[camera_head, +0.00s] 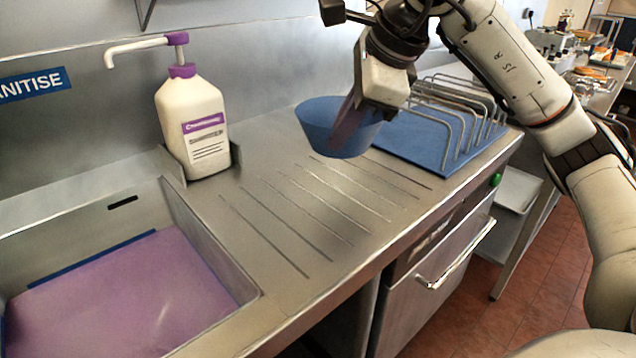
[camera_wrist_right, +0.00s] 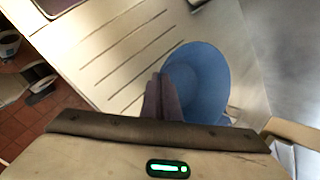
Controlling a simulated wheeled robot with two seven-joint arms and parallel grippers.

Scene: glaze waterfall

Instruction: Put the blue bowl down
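The blue bowl (camera_head: 318,118) is at the back of the steel counter, with its rim up and roughly level. My right gripper (camera_head: 347,125) points down at the bowl's right side, its dark fingers closed at the bowl's wall. In the right wrist view the fingers (camera_wrist_right: 162,98) sit close together at the left rim of the bowl (camera_wrist_right: 203,72), which looks empty. I cannot tell whether the bowl's base touches the counter or hangs just above it. My left gripper is not in view.
The grooved steel counter (camera_head: 290,225) is clear left of and in front of the bowl. A blue mat (camera_head: 400,140) with a wire rack (camera_head: 465,115) lies to the right. A white pump bottle (camera_head: 193,120) stands left, behind a sink (camera_head: 245,285) with a purple bottom.

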